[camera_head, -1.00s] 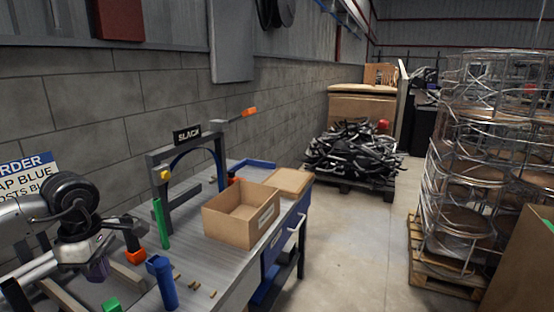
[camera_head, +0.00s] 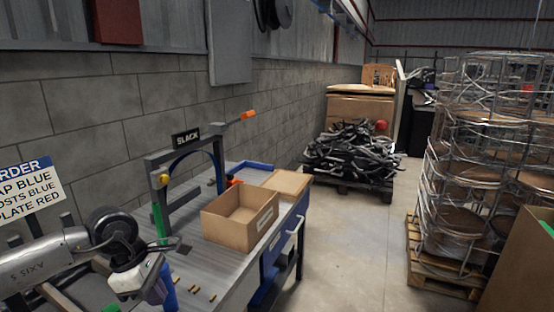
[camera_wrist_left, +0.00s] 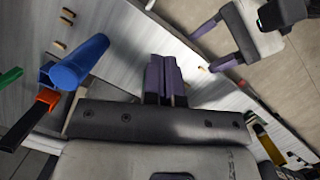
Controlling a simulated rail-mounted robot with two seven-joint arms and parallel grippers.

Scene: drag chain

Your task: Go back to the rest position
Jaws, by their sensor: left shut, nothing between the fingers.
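My left gripper (camera_head: 143,278) is over the near left part of the grey workbench (camera_head: 209,271) in the head view, partly in front of a blue cylinder (camera_head: 168,287). In the left wrist view its purple fingers (camera_wrist_left: 165,77) are shut together with nothing between them. The blue cylinder (camera_wrist_left: 80,62) lies to their left there, apart from them. My right gripper (camera_wrist_left: 213,45) shows at the upper right of the left wrist view, its two purple fingers apart and empty. It is not in the head view.
A grey frame with a SLACK sign (camera_head: 186,136) stands on the bench, a green post (camera_head: 159,222) at its left leg. An open cardboard box (camera_head: 226,229) sits right of it. Small brown pegs (camera_head: 194,289) lie in front. The floor (camera_head: 345,250) right of the bench is clear.

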